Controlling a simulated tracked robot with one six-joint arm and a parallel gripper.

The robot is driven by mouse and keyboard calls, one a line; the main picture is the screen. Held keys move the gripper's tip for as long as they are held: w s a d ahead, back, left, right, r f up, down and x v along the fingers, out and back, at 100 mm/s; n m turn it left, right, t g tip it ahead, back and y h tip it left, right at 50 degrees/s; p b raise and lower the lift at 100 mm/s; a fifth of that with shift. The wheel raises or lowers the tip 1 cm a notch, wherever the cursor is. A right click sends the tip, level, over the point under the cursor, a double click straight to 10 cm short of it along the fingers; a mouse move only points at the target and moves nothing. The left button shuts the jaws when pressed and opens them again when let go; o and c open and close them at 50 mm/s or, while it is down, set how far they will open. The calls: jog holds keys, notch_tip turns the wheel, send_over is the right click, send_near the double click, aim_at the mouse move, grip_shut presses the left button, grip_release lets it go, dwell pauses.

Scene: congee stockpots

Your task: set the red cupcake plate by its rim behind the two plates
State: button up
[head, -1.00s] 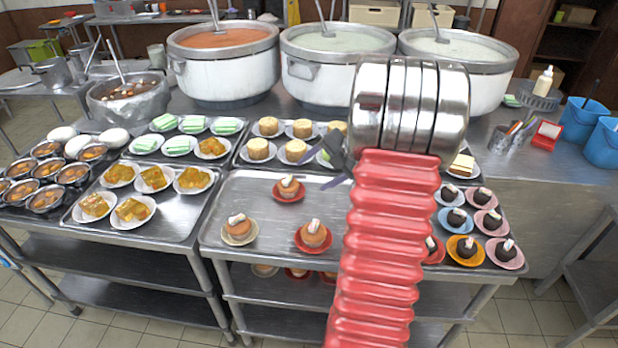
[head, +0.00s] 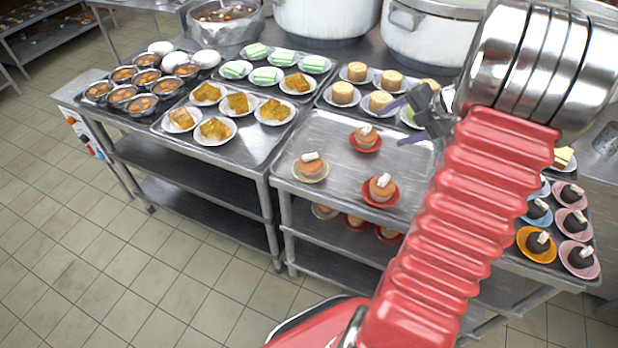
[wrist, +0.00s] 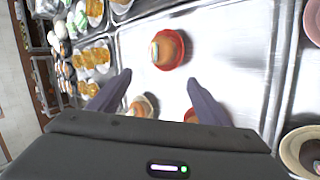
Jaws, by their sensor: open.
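A red plate with a cupcake (head: 366,148) stands upright on the bare part of the metal tray (head: 330,128). It sits behind two other cupcake plates, a cream one (head: 311,177) at front left and a red one (head: 379,202) at front right. My gripper (head: 398,124) is open and empty, just right of and above the rear red plate in the head view. In the wrist view the rear red plate (wrist: 178,65) lies beyond my spread fingertips (wrist: 158,77), apart from them. There the cream plate (wrist: 151,100) and front red plate (wrist: 190,114) are partly hidden by my gripper.
Yellow cakes (head: 380,101) on plates stand on a tray behind. Dark cakes on coloured plates (head: 538,243) stand to the right, partly behind my arm. A tray of orange cakes (head: 238,104) is at left. Large pots (head: 432,40) stand at the back.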

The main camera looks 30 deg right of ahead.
jog(key=s+a+r+n+g, duration=0.1)
jog(key=a+r+n, duration=0.4)
jog(key=a+n, duration=0.65)
jog(key=s+a+r+n+g, duration=0.15)
jog(key=a+r+n, duration=0.25)
jog(key=a+n, duration=0.8)
jog(key=s+a+r+n+h, duration=0.1)
jog(key=s+a+n, duration=0.5)
jog(key=n, duration=0.7)
jog(key=s+a+r+n+h, duration=0.1)
jog(key=s+a+n, duration=0.6)
jog(key=n, duration=0.6)
jog(key=shift+s+a+r, duration=0.2)
jog(key=shift+s+a, duration=0.1)
jog(key=shift+a, duration=0.9)
jog(key=shift+t, duration=0.25)
